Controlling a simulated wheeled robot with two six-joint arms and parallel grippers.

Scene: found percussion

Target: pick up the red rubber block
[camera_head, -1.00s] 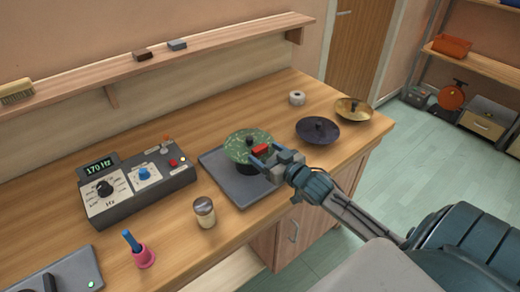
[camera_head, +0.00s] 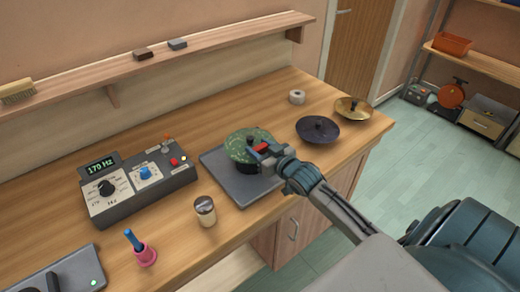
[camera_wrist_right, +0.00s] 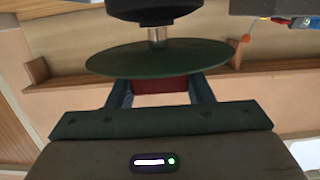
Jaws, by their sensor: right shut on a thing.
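The red rubber block (camera_head: 261,148) is a small red piece at the near right edge of the speckled green disc (camera_head: 240,143). My right gripper (camera_head: 259,151) is shut on it, reaching in from the right. In the right wrist view the red block (camera_wrist_right: 160,86) sits between the two fingers (camera_wrist_right: 160,95), partly hidden behind the green disc (camera_wrist_right: 160,60). I cannot tell whether the block touches the disc. The disc is mounted over a flat grey plate (camera_head: 230,186). My left gripper is not in view.
A control box (camera_head: 138,182) reading 170 Hz stands left of the plate. A metal-topped shaker (camera_head: 204,211) and a pink holder with a blue handle (camera_head: 145,255) stand in front. A dark cymbal (camera_head: 317,128), a brass cymbal (camera_head: 352,108) and a white roll (camera_head: 297,97) lie at the back right.

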